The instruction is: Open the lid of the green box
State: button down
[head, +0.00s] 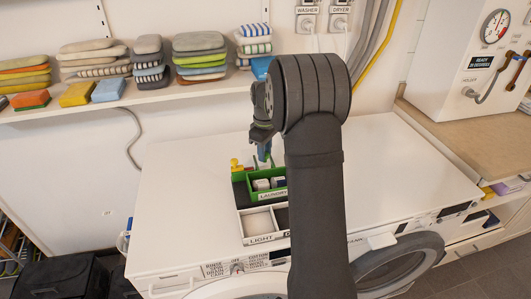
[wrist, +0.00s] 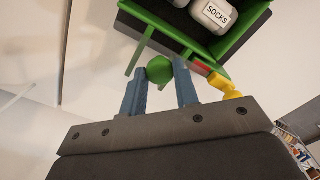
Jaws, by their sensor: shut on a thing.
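The green box (head: 272,196), marked LAUNDRY, stands on the white washer top in the head view. Its inside shows from above, with white rolls in it. In the wrist view, part of the box (wrist: 235,45) is at the top, with a roll marked SOCKS (wrist: 215,14) inside. My gripper (head: 264,155) is just above the back of the box. In the wrist view, the blue fingers of my gripper (wrist: 160,85) are shut on a round green knob (wrist: 159,69). A thin green bar (wrist: 142,47) is beside it. How the knob joins the lid is hidden.
A white tray marked LIGHT (head: 258,222) is in front of the green box. A yellow object (head: 236,166) is at its back left, also near my right finger in the wrist view (wrist: 225,86). The shelf behind holds folded cloths (head: 92,58). The washer top is clear on both sides.

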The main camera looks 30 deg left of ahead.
jog(key=c, duration=1.1)
grip_release()
notch_tip(320, 180, up, 18)
jog(key=shift+f, duration=0.25)
jog(key=shift+f, duration=0.1)
notch_tip(320, 180, down, 17)
jog(key=shift+f, duration=0.2)
jog(key=shift+r, duration=0.1)
notch_tip(320, 180, up, 17)
jog(key=shift+r, duration=0.15)
dwell(0.5)
